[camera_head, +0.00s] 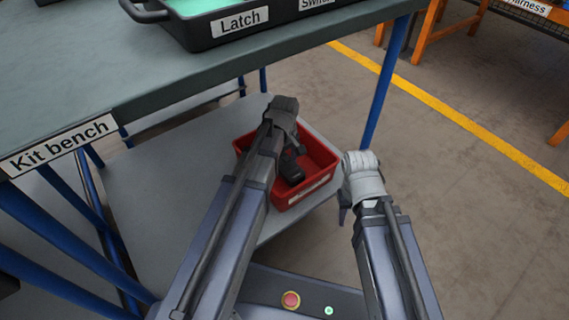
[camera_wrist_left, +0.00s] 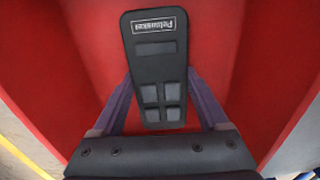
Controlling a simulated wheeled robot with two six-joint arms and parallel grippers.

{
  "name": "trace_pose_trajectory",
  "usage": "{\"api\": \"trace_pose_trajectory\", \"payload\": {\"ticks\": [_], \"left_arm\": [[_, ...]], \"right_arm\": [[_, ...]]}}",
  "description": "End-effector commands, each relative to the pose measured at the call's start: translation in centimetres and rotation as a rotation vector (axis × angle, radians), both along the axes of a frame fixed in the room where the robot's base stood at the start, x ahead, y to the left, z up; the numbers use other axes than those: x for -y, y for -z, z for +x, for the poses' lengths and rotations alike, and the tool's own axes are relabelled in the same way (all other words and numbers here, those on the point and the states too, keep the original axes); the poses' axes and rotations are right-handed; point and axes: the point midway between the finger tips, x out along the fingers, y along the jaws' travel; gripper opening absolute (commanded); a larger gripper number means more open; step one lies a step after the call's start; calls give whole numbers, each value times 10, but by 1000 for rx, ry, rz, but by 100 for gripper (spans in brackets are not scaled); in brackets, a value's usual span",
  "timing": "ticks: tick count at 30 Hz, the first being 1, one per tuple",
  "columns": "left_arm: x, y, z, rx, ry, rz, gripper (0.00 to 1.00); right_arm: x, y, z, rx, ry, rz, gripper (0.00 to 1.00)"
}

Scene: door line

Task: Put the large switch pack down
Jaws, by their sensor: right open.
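The large switch pack is a black, elongated panel with grey buttons and a white label. It shows in the left wrist view (camera_wrist_left: 158,62) between my left gripper's two fingers (camera_wrist_left: 160,82), which meet its sides. In the head view the switch pack (camera_head: 291,170) is inside a red bin (camera_head: 316,189), below my left gripper (camera_head: 291,146). I cannot tell whether the pack touches the bin's floor. My left gripper's fingers are partly hidden by its own wrist in the head view. My right gripper (camera_head: 345,205) is open and empty, right of the bin.
The red bin stands on a grey lower shelf (camera_head: 165,190) under the Kit bench (camera_head: 110,75). A blue leg (camera_head: 384,85) rises behind the bin. A black tray labelled Latch (camera_head: 215,35) sits on the bench top. The shelf left of the bin is clear.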

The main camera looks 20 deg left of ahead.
Motion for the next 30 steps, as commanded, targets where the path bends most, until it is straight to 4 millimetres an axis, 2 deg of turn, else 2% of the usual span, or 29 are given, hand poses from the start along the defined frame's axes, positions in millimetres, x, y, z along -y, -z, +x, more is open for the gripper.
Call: {"api": "trace_pose_trajectory", "payload": {"ticks": [1, 6, 14, 20, 26, 30], "left_arm": [[0, 0, 0, 0, 0, 0, 81], [0, 0, 0, 0, 0, 0, 100], [0, 0, 0, 0, 0, 0, 100], [0, -9, 0, 0, 0, 0, 100], [0, -30, 0, 0, 0, 0, 100], [0, -51, 0, 0, 0, 0, 100]], "right_arm": [[0, 0, 0, 0, 0, 0, 50], [0, 0, 0, 0, 0, 0, 50], [0, 0, 0, 0, 0, 0, 50], [0, -9, 0, 0, 0, 0, 50], [0, -30, 0, -2, 0, -1, 50], [0, -51, -1, -3, 0, -1, 50]]}}
